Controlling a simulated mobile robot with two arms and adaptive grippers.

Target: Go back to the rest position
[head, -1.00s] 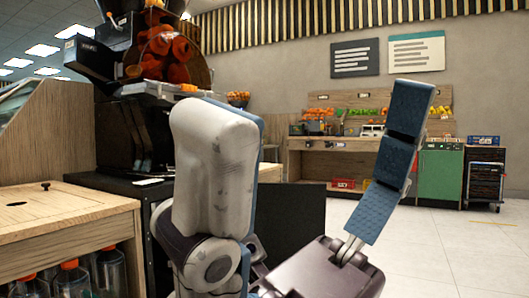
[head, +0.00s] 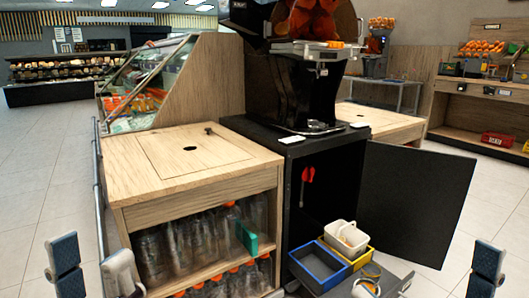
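My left gripper (head: 92,256) is at the lower left of the head view. Its two fingers stand apart with nothing between them. My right gripper (head: 487,265) shows only as one blue-grey finger at the lower right edge; its other finger is out of view. The orange juicer (head: 311,85) stands on a black cabinet in the middle, with oranges behind its clear front. Both grippers are well apart from the juicer and the cabinet.
The black cabinet's door (head: 418,205) stands open to the right. A pulled-out shelf holds a blue bin (head: 320,267), a yellow bin and a white basket (head: 346,238). A wooden counter (head: 185,165) with bottles below stands left. Floor at far left is clear.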

